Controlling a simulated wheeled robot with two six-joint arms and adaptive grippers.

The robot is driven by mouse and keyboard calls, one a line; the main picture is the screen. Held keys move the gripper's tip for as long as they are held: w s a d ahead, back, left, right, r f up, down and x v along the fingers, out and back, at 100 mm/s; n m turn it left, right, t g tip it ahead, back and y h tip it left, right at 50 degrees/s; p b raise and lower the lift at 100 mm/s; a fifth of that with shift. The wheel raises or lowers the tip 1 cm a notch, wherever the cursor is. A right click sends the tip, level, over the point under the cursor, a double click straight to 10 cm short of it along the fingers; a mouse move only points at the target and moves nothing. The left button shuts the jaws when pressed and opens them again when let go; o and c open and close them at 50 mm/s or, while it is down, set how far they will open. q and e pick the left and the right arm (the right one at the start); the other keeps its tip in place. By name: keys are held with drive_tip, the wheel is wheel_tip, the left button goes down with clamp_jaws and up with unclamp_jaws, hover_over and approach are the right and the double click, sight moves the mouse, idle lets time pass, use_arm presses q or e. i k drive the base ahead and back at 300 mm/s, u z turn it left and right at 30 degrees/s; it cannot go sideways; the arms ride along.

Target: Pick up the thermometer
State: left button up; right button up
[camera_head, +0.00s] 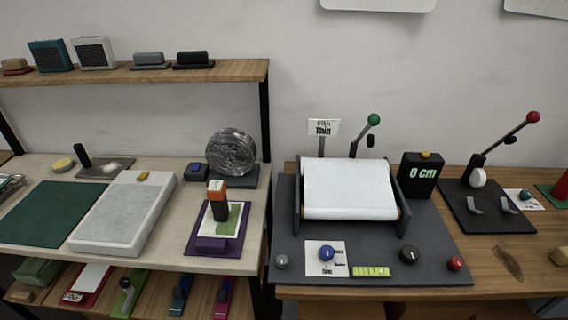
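No thermometer is plainly identifiable. An upright device with an orange head and a dark handle (218,196) could be it, but I cannot tell for sure. It stands at the right of the left table, over a green and white card (232,228) on a purple base (200,249). Neither of my grippers shows in the head view.
Left of the purple base are a white slab (122,215) and a dark green mat (50,215). Behind is a round clear disc (231,150). Lower shelf tools and a wall shelf (225,70) flank the left table.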

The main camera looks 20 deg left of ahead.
sight(215, 190)
drive_tip(key=u, duration=1.2)
